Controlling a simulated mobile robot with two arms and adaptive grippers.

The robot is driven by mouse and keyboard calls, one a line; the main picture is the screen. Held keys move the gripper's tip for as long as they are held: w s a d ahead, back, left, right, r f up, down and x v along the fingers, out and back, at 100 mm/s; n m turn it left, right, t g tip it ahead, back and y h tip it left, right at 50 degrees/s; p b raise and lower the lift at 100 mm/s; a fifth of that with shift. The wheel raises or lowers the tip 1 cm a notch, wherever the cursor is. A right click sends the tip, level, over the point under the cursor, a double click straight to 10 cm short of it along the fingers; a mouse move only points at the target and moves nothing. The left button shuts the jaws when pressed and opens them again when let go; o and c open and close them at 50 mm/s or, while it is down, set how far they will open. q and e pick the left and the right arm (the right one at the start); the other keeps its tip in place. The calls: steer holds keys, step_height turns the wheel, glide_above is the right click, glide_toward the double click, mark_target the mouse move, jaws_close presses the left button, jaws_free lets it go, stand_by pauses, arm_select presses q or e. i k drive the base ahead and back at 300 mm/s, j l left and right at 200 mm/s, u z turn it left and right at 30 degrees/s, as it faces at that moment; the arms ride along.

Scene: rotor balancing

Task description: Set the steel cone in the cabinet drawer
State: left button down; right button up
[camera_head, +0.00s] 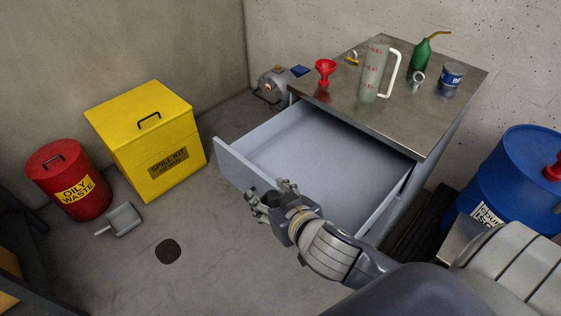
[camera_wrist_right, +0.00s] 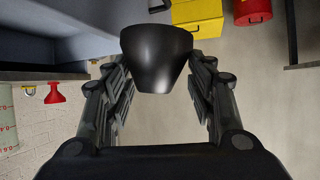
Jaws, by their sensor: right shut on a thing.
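The steel cone (camera_wrist_right: 157,58) is dark and smooth, wide at one end and narrower at the other. It sits between the fingers of my right gripper (camera_head: 268,202), which is shut on it. In the head view the fingers hide most of the cone. The cabinet drawer (camera_head: 318,145) is pulled out, and the part of its inside that shows is empty. My right gripper overlaps the drawer's front panel in the head view; I cannot tell its height above the rim. In the wrist view the blue-grey drawer is at upper left. My left gripper is not in view.
The steel cabinet top (camera_head: 350,92) holds a red funnel (camera_head: 325,70), a clear measuring jug (camera_head: 374,70), a green oil can (camera_head: 420,58) and a blue tin (camera_head: 452,74). A yellow spill kit box (camera_head: 150,130) and red waste bin (camera_head: 65,180) stand left. A blue drum (camera_head: 515,185) stands right.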

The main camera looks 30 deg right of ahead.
mark_target(317, 195)
steer(key=i+j+u, duration=0.5)
steer(key=i, duration=0.25)
steer(key=i+j+z, duration=0.15)
steer(key=i+z, duration=0.15)
steer(key=i, duration=0.3)
steer(key=i+z, duration=0.2)
steer(key=z, duration=0.2)
steer(key=i+z, duration=0.25)
steer(key=z, duration=0.2)
steer(key=i+z, duration=0.2)
steer(key=z, duration=0.2)
steer(key=i+j+z, duration=0.15)
steer(key=z, duration=0.3)
steer(key=i+j+z, duration=0.1)
steer(key=z, duration=0.3)
steer(key=i+j+z, duration=0.15)
steer(key=z, duration=0.3)
steer(key=i+j+z, duration=0.25)
steer(key=z, duration=0.15)
steer(key=i+j+z, duration=0.1)
steer(key=z, duration=0.35)
steer(key=j, duration=0.1)
